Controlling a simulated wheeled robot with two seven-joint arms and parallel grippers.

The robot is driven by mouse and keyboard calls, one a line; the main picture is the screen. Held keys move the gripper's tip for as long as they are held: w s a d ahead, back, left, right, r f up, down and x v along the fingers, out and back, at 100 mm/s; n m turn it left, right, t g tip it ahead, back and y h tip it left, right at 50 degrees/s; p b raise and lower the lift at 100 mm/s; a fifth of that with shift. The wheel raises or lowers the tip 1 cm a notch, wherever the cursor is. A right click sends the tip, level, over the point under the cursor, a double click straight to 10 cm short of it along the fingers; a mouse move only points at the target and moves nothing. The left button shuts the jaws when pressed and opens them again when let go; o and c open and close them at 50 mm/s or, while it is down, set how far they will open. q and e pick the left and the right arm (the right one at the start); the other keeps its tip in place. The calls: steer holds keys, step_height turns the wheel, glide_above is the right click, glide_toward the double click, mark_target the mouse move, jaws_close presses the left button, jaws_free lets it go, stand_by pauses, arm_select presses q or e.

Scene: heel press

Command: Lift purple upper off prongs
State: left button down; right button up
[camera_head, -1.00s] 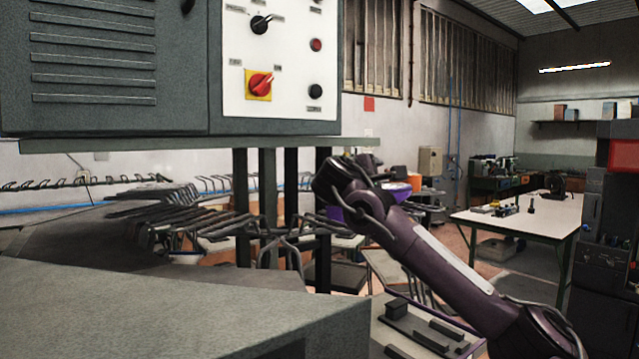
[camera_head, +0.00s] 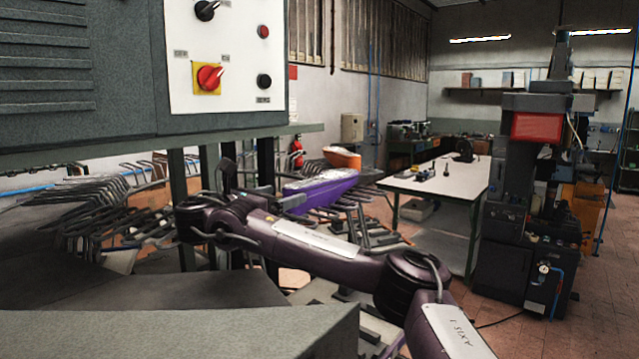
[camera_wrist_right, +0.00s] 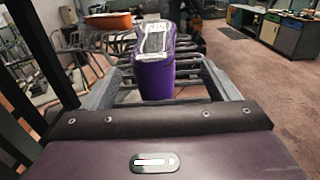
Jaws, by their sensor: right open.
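The purple upper (camera_head: 322,187) rests on the prongs of a rack, just beyond my right wrist in the head view. In the right wrist view the purple upper (camera_wrist_right: 154,80) is centred, its near end facing me and its pale opening on top. My right gripper (camera_wrist_right: 162,70) is open, with one finger on each side of the upper's near end in the picture. I cannot tell whether the fingers reach around it. The right gripper (camera_head: 262,188) is partly hidden by its own wrist in the head view. My left gripper is not in view.
An orange upper (camera_head: 342,158) sits on the rack behind the purple one. Bare grey prongs (camera_head: 120,205) spread to the left. A grey machine cabinet (camera_head: 80,75) hangs over the left side. A white table (camera_head: 440,180) stands at the right rear, with open floor near it.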

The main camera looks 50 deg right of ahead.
mark_target(299, 185)
steer(key=shift+w+d+r+p, duration=0.1)
steer(key=shift+w+d+p, duration=0.15)
steer(key=shift+d+p, duration=1.25)
steer(key=shift+p, duration=0.15)
steer(key=d+p, duration=0.2)
steer(key=w+d+p, duration=0.1)
steer(key=d, duration=0.1)
steer(key=shift+p, duration=0.35)
steer(key=shift+d+f, duration=0.2)
steer(key=shift+d, duration=0.15)
steer(key=shift+a, duration=0.1)
steer(key=shift+w, duration=0.1)
steer(key=c, duration=1.2)
steer(key=shift+o, duration=0.2)
